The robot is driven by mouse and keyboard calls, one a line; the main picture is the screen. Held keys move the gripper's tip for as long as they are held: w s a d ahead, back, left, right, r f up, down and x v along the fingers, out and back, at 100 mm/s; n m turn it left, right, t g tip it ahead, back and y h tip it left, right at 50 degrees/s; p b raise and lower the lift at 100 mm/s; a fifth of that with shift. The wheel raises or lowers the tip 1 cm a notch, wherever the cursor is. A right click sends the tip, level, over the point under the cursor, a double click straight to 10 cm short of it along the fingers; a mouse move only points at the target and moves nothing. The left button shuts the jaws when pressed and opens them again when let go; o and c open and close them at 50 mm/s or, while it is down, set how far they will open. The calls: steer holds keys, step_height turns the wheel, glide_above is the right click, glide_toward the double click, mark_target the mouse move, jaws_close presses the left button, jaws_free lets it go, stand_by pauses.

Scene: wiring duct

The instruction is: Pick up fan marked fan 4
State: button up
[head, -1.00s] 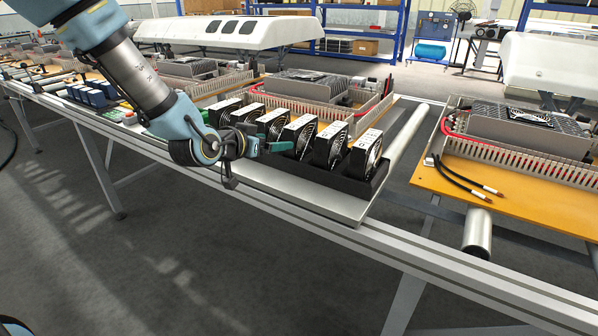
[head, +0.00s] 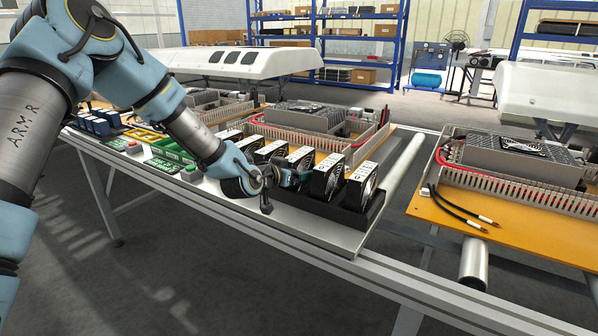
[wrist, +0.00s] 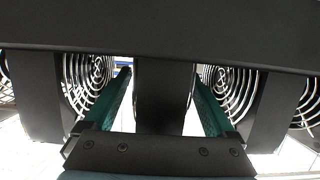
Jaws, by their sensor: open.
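Several black fans with white top labels stand upright in a row in a black holder (head: 374,203); the label numbers are too small to read. My gripper (head: 287,178) is at the front of the row, by the third fan from the right (head: 301,157). In the wrist view, the open green fingers (wrist: 160,100) lie on either side of a dark fan body (wrist: 162,82), with visible gaps. Neighbouring fans with wire guards show at left (wrist: 88,80) and right (wrist: 235,88). Which fan is fan 4 cannot be read.
The fans on either side leave narrow room around the fingers. A dark bar (wrist: 160,35) crosses the top of the wrist view. Green boards (head: 118,144) and blue parts (head: 95,122) lie left of the row. An orange panel with ducts (head: 430,209) is at right.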

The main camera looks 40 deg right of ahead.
steer(key=shift+d+f, duration=0.1)
steer(key=shift+d, duration=0.2)
steer(key=shift+c, duration=0.2)
jaws_close()
stand_by(0.3)
steer(key=shift+w, duration=0.1)
